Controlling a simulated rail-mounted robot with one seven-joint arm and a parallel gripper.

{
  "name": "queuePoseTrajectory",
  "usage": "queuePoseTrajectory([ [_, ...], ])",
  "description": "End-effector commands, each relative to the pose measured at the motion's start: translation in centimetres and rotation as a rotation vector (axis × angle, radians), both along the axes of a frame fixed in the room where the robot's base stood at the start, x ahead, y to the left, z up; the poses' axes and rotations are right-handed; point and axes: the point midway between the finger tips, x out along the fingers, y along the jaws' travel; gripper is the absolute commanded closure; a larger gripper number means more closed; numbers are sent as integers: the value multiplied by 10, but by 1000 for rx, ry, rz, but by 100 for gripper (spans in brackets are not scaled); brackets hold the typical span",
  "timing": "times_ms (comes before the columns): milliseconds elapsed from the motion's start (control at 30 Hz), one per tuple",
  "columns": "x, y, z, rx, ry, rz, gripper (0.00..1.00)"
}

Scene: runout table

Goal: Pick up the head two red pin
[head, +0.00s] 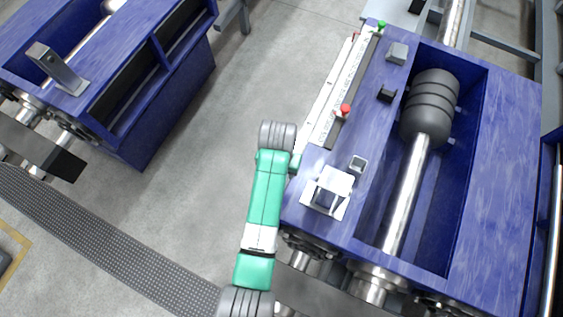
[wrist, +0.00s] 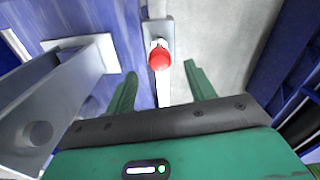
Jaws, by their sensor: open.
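A red pin (head: 346,109) with a round head stands on the narrow rail along the left edge of the blue machine. In the wrist view a red pin (wrist: 159,58) shows close up, its head on a pale shaft at the end of a grey strip. My gripper (wrist: 161,84) is open and empty, its two green fingers either side of the pin's line, with the pin beyond the fingertips. In the head view my arm hides most of the gripper. I see no label marking which pin is head two.
A white bracket (head: 330,190) stands on the blue machine (head: 510,150) near the gripper; a grey bracket (wrist: 60,95) fills the wrist view's left side. A green knob (head: 382,24) tops the rail's far end. Open grey floor (head: 270,60) lies left of the machine.

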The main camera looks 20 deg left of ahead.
Motion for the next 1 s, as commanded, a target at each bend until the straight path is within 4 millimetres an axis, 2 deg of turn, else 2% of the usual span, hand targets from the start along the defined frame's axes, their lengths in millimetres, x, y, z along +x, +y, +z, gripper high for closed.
queuePoseTrajectory([
  [33, -4, 0, -5, -5, 18, 2, 46],
  [167, -5, 0, -7, -6, 22, 2, 46],
  [333, -4, 0, -27, -6, 21, 2, 46],
  [467, -4, 0, -33, -6, 18, 2, 46],
  [733, 0, 0, -77, -5, 17, 1, 46],
  [1000, 0, 0, -82, -5, 16, 1, 46],
])
